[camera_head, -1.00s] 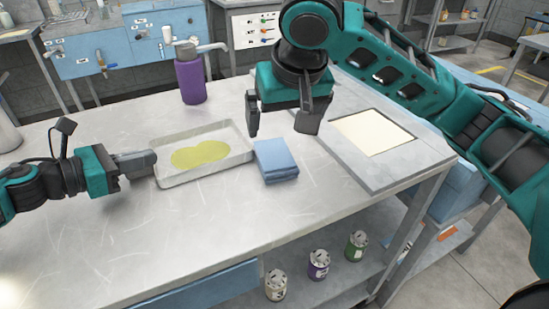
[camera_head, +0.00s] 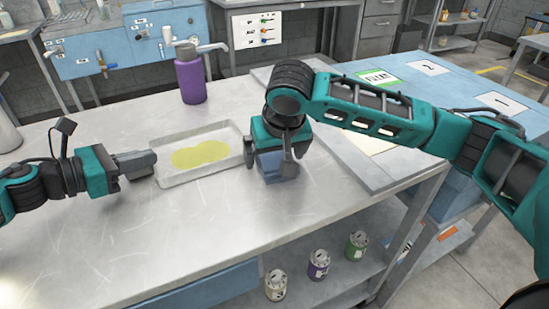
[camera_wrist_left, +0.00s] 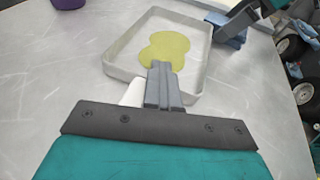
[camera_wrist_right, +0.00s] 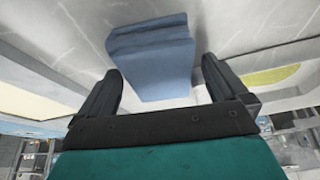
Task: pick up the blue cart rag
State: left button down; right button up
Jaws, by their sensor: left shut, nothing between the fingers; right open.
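The blue rag (camera_head: 281,168), a folded block, lies on the metal table just right of the shallow tray. In the right wrist view the rag (camera_wrist_right: 155,65) shows between and ahead of the two fingers. My right gripper (camera_head: 272,165) is open, pointing down over the rag and hiding much of it in the head view; in its wrist view the fingers (camera_wrist_right: 165,82) stand apart on either side. I cannot tell whether they touch it. My left gripper (camera_head: 153,162) is shut and empty at the tray's left edge; its fingers also show in the left wrist view (camera_wrist_left: 160,75).
The tray (camera_head: 200,178) holds a yellow-green puddle (camera_head: 200,154). A purple bottle (camera_head: 191,75) stands behind it. A grey board (camera_head: 392,178) lies to the right. Several cans (camera_head: 318,265) stand on the shelf below. The table front is clear.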

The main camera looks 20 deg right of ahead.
jog(key=shift+f, duration=0.3)
jog(key=c, duration=1.1)
